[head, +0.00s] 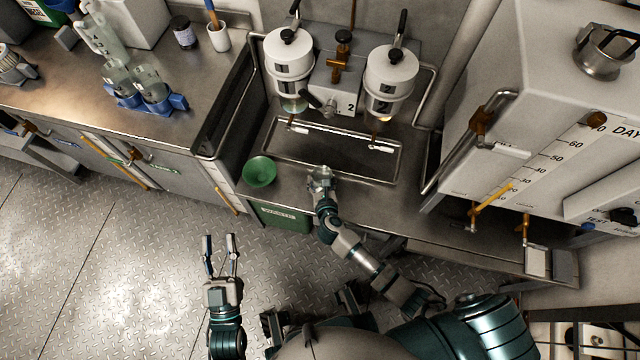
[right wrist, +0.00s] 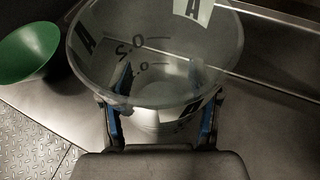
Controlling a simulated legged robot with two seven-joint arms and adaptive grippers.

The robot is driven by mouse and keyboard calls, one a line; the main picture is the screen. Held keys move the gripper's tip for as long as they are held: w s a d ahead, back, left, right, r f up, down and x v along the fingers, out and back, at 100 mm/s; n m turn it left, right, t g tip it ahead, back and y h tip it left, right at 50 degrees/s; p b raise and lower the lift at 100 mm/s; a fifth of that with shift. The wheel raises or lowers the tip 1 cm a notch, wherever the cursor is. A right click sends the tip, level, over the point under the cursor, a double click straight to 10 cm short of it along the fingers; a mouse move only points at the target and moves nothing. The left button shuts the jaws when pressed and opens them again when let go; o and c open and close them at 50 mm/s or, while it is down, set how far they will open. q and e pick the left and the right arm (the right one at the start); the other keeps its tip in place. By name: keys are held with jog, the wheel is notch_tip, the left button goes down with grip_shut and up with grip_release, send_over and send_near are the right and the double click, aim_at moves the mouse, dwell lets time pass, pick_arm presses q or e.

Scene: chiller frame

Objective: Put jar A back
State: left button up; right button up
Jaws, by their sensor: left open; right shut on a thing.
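Jar A is a clear jar with A labels and printed marks, seen close up in the right wrist view (right wrist: 155,60); it is small in the head view (head: 321,172). My right gripper (right wrist: 160,125) is shut on the jar, one blue-padded finger at each side. It also shows in the head view (head: 322,185), at the steel counter's front edge, right of the green funnel. The jar looks upright, its mouth facing the wrist camera. I cannot tell whether its base touches the counter. My left gripper (head: 221,254) is open and empty above the floor at the lower left.
The green funnel (head: 260,171) sits above the green waste bin (head: 283,217). Two white dispensers (head: 288,60) stand behind the drip tray (head: 276,152). Blue holders (head: 176,103) with clear jars stand on the left counter (head: 60,97). A white tank (head: 540,110) is at the right.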

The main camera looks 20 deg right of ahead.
jog(key=f, duration=0.1)
jog(key=f+b, duration=0.1)
jog(key=f, duration=0.1)
jog(key=shift+s+a+f+b, duration=0.15)
jog(key=shift+a+f+b, duration=0.15)
pick_arm(q)
jog(key=s+r+t, duration=0.1)
jog(key=s+a+r+t, duration=0.1)
jog(key=r+t, duration=0.1)
jog(key=shift+s+r+n+t, duration=0.25)
jog(key=shift+s+n+t, duration=0.05)
jog(key=shift+n, duration=0.1)
pick_arm(e)
jog(key=shift+d, duration=0.1)
jog(key=o, duration=1.3)
jog(key=shift+f, duration=0.1)
jog(key=shift+o, duration=0.2)
